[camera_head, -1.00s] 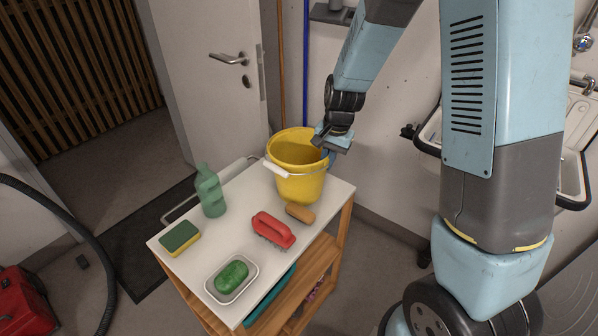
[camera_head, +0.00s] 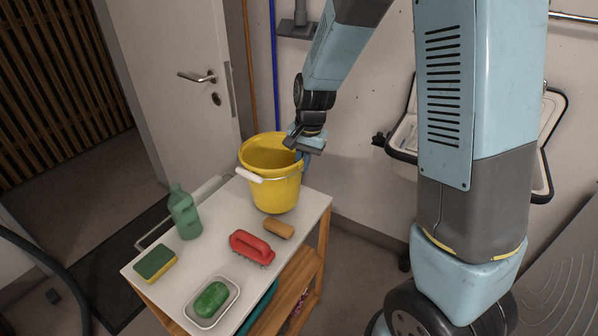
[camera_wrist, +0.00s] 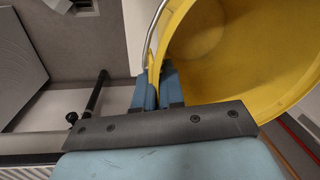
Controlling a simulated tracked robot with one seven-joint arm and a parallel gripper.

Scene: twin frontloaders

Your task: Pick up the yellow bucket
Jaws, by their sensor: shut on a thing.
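The yellow bucket (camera_head: 272,190) stands at the back right of the white cart top in the head view, upright or nearly so. I cannot tell whether its base touches the top. Its wire handle with a white grip hangs down on the near left side. My gripper (camera_head: 303,156) is at the bucket's right rim, shut on the rim. In the wrist view my gripper's blue fingers (camera_wrist: 158,92) close on the rim of the bucket (camera_wrist: 245,50), whose empty-looking inside fills the upper right. The fingertips are partly hidden in the head view.
On the cart top (camera_head: 210,245) are a green bottle (camera_head: 185,215), a sponge (camera_head: 155,263), a red brush (camera_head: 251,247), a wooden piece (camera_head: 279,230) and a dish (camera_head: 228,308) with green soap (camera_head: 211,298). A sink (camera_head: 405,135) is on the right wall.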

